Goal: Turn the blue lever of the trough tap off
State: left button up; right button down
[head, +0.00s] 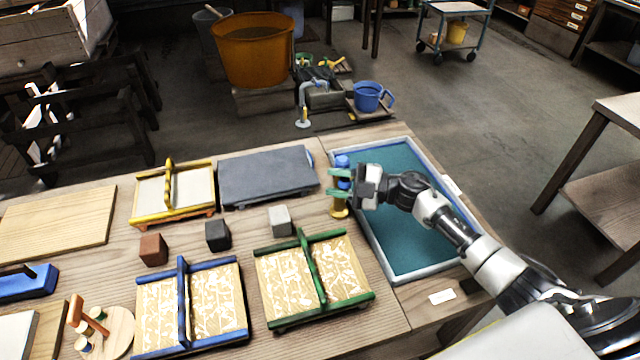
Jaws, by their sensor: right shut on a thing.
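A grey trough (327,97) stands on the floor beyond the table. A pale grey-blue tap (304,93) curves over its left side. A small blue part near the tap's top may be its lever, but it is too small to tell its position. My right gripper (340,184) is over the table, well apart from that tap. Its green-tipped fingers are shut on a blue upright piece (342,161) with a brass-coloured lower end (338,209). The fingers hide its middle. My left gripper is not in view.
A teal tray (416,261) lies under my right arm. Wooden moulds with blue (183,300), green (308,262) and yellow (168,190) frames cover the table, with small blocks between. A blue bucket (367,97) and an orange tub (254,60) stand near the trough.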

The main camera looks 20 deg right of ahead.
jog(key=shift+s+f, duration=0.1)
jog(key=shift+f, duration=0.1)
jog(key=c, duration=0.9)
grip_release()
jog(key=shift+c, duration=0.2)
jog(key=shift+o, duration=0.8)
jog(key=shift+d+r, duration=0.1)
jog(key=b+v, duration=0.2)
jog(key=v, duration=0.8)
jog(key=shift+d+b, duration=0.4)
jog(key=shift+s, duration=0.1)
